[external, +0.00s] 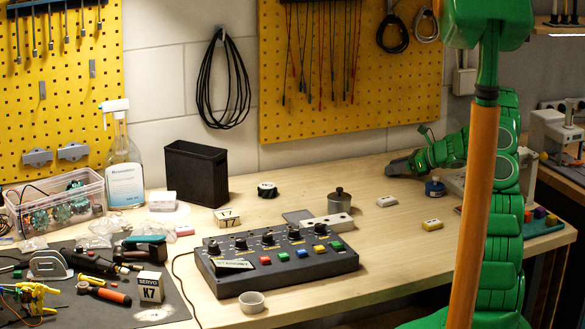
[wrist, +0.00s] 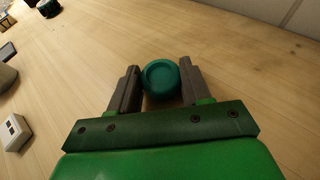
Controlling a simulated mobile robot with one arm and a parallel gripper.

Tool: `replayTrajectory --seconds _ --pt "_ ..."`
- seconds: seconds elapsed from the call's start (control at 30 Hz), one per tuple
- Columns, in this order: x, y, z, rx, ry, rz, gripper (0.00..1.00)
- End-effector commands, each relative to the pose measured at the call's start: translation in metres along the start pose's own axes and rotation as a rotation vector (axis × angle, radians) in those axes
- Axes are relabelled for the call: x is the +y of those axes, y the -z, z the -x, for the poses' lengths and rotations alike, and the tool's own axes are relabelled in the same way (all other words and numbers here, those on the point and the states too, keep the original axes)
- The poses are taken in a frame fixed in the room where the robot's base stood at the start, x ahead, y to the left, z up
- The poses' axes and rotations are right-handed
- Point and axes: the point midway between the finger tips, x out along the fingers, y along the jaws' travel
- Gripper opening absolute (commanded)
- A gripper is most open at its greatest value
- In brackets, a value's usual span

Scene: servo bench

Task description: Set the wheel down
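A round teal piece with a raised rim and a sunken middle, which I take to be the wheel (wrist: 161,76), sits between my fingertips in the wrist view. My gripper (wrist: 161,82) has a dark finger against each side of it, and no clear gap shows. In the external view, my gripper (external: 393,168) is low over the back right of the bench, pointing left. The wheel cannot be made out there, hidden by the fingers. Whether it touches the bench top is hard to tell.
Bare wood (wrist: 235,65) lies ahead of my fingers. A small white block (external: 387,201) and a blue jar (external: 434,188) are near my gripper. A metal pot (external: 339,201), a black round thing (external: 267,190) and a control box (external: 275,262) stand farther left. The wall is behind.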

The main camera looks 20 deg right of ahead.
Motion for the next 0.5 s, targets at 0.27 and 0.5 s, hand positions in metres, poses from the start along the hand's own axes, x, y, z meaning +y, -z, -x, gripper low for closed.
replayTrajectory --seconds 0.27,0.5 --pt "0.0000 -0.0004 0.0002 0.000 0.000 0.000 0.72" --pt "-0.0001 -0.0021 0.0011 0.000 0.001 0.001 0.72"
